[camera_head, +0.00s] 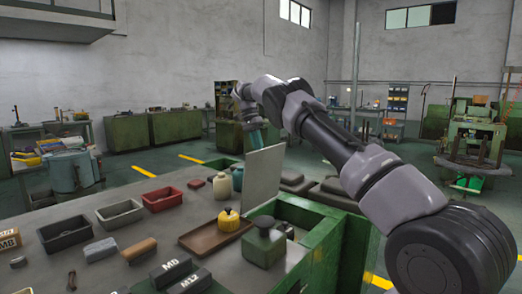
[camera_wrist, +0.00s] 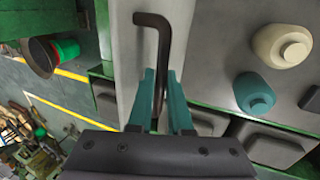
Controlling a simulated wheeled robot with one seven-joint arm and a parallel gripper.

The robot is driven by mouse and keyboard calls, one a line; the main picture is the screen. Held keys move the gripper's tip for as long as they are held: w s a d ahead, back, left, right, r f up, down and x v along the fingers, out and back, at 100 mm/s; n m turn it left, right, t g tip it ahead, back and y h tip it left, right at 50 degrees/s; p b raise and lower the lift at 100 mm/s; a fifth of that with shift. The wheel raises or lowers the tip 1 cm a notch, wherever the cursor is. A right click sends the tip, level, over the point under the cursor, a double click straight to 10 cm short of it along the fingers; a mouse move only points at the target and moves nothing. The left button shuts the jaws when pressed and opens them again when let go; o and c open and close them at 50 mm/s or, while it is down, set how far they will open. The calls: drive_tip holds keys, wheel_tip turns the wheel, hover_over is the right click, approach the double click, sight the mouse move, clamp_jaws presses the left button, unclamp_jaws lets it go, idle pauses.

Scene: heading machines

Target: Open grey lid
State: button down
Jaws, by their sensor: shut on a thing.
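The grey lid (camera_head: 262,183) stands raised, close to upright, at the edge of the green machine's opening (camera_head: 305,215) in the head view. In the wrist view the lid's grey face (camera_wrist: 124,60) fills a strip behind my fingers. A dark bent bar handle (camera_wrist: 163,35) sticks out from it. My gripper (camera_wrist: 161,78) has teal fingers on both sides of the handle's lower part and is shut on it. In the head view my gripper (camera_head: 254,138) is at the lid's upper edge, and the handle is hidden behind the lid.
Cream (camera_head: 222,186) and teal (camera_head: 237,178) bottles stand left of the lid. Red (camera_head: 162,198) and grey (camera_head: 120,213) bins lie farther left.

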drive_tip(key=shift+a+f, duration=0.1)
idle(0.3)
drive_tip(key=c, duration=0.8)
unclamp_jaws()
drive_tip(key=shift+c, duration=0.2)
